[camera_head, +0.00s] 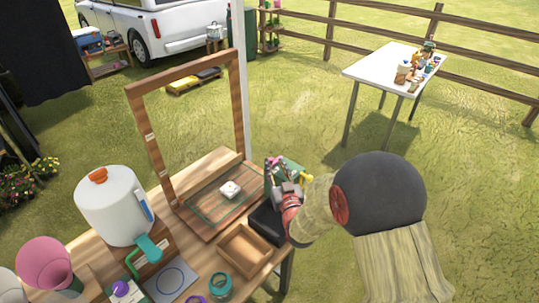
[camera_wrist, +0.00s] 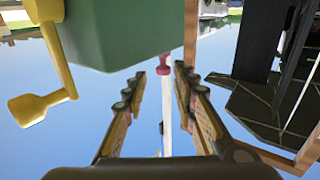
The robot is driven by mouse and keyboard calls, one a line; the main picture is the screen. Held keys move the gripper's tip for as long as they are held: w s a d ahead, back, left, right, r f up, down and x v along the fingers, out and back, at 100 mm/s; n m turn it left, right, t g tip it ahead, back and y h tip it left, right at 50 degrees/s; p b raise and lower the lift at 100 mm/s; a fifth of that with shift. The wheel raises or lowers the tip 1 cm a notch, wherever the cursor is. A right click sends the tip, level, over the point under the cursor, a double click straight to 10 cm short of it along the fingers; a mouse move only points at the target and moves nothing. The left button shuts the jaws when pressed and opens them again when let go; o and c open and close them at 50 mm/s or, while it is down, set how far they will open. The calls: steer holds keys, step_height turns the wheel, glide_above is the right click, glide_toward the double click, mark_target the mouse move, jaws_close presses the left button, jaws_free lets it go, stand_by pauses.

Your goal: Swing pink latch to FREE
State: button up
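The pink latch shows in the wrist view as a small pink knob (camera_wrist: 164,66) on the edge of a green box (camera_wrist: 130,30). In the head view the pink knob (camera_head: 274,160) is small, close to my gripper and partly hidden. My gripper (camera_wrist: 159,72) is open, with its two fingertips spread on either side of the knob. I cannot tell how deep the knob sits between them, and no contact shows. In the head view my gripper (camera_head: 281,182) is at the right edge of the workbench, by the green box. No FREE mark is readable.
A yellow crank (camera_wrist: 45,70) sticks out from the green box. A black box (camera_head: 266,222) and a wooden tray (camera_head: 244,249) are close below my gripper. A wooden frame (camera_head: 152,140) stands on the bench, with a white block (camera_head: 231,189) on a board.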

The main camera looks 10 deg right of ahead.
mark_target(276, 159)
steer(key=w+b, duration=0.1)
steer(key=w, duration=0.7)
steer(key=shift+b, duration=0.35)
steer(key=c, duration=0.7)
jaws_close()
